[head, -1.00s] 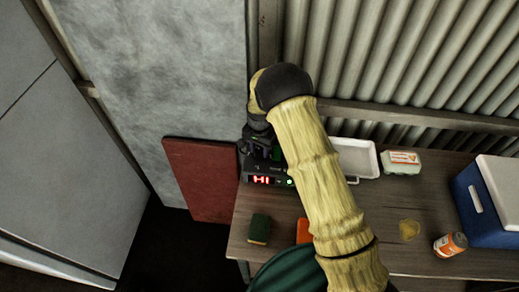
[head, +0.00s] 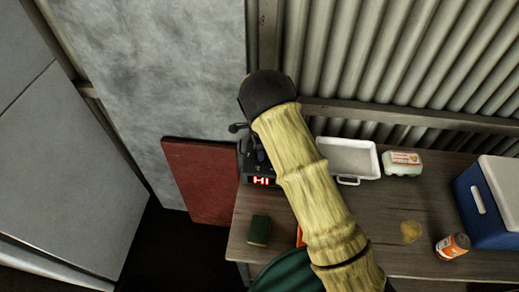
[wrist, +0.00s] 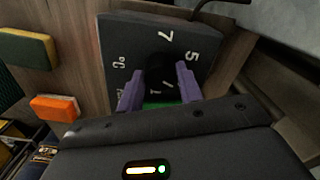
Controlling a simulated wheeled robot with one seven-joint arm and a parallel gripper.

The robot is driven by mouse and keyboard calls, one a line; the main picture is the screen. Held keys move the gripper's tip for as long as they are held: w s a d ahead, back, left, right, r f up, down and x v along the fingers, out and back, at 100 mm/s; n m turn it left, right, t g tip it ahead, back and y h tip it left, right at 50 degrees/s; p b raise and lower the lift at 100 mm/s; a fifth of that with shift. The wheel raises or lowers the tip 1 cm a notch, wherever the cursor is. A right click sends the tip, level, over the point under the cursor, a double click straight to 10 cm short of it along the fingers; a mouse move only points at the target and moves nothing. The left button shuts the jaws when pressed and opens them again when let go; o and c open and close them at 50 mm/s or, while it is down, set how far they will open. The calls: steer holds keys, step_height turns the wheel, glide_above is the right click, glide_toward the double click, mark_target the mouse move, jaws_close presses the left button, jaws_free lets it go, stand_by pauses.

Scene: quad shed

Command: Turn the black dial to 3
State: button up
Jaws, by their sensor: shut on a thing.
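The black dial (wrist: 161,67) sits on the face of a dark box in the wrist view. White marks ring it, with a 7 and a 5 at the upper right; the marks on the left are hard to read. My gripper (wrist: 159,86) has its two purple fingers on either side of the dial, shut on it. The dial's pointer and exact setting cannot be made out. In the head view the dark box (head: 247,166) stands at the table's left end, with a red lit display on its front. My arm hides the dial and fingers there.
A green sponge (head: 259,230) lies in front of the box. An orange block (wrist: 55,107) lies nearby. A white tray (head: 361,177), an egg carton (head: 403,163), an orange can (head: 453,246) and a blue cooler (head: 489,237) stand to the right. A red panel (head: 201,183) leans at left.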

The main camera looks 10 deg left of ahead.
steer(key=shift+m, duration=0.6)
steer(key=o, duration=1)
steer(key=shift+r, duration=0.1)
step_height(320, 180, up, 17)
steer(key=b, duration=0.2)
steer(key=shift+r+b, duration=0.15)
steer(key=shift+b, duration=0.25)
